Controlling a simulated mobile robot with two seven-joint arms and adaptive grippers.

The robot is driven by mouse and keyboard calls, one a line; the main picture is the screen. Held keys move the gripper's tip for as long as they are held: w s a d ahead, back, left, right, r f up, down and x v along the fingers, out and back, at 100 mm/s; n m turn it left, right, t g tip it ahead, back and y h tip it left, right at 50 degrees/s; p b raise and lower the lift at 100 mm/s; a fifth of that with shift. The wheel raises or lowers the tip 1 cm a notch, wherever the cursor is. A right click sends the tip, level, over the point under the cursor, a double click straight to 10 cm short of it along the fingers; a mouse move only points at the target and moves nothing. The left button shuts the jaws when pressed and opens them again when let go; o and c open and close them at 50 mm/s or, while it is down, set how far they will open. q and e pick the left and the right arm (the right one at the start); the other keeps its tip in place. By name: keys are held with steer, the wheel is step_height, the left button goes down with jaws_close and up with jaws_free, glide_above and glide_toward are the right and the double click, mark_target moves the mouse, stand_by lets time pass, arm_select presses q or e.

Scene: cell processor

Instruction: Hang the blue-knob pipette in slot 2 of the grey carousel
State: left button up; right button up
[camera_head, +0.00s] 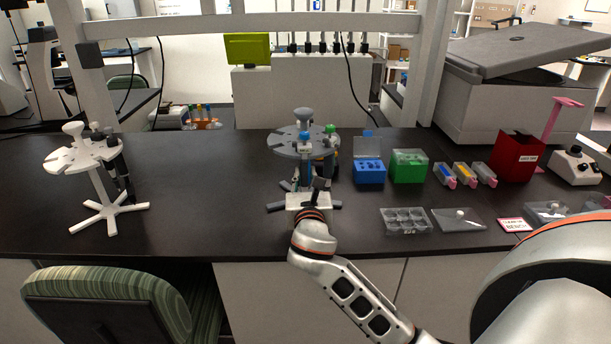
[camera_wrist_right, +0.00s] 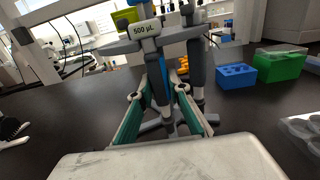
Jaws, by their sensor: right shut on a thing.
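The grey carousel (camera_head: 290,148) stands on the dark bench at the middle; part of its disc also shows in the wrist view (camera_wrist_right: 120,47). The blue-knob pipette (camera_head: 305,143) is upright at the disc's front edge. In the wrist view its dark body (camera_wrist_right: 155,70) carries a "500 µL" label. My right gripper (camera_head: 313,192) is in front of the carousel; in the wrist view its teal-padded fingers (camera_wrist_right: 168,105) are shut around the pipette's lower body. I cannot tell whether the pipette rests in a slot. The slot numbers are not readable. My left gripper is not in view.
A green-knob pipette (camera_head: 330,145) hangs close by on the right. A white carousel (camera_head: 82,155) with dark pipettes stands at the left. Blue (camera_head: 369,172) and green (camera_head: 408,167) racks stand right of the grey carousel. The bench between the carousels is clear.

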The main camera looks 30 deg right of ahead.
steer(key=shift+f, duration=0.15)
steer(key=o, duration=0.7)
steer(key=shift+o, duration=0.2)
steer(key=v, duration=1.2)
steer(key=shift+s, duration=0.1)
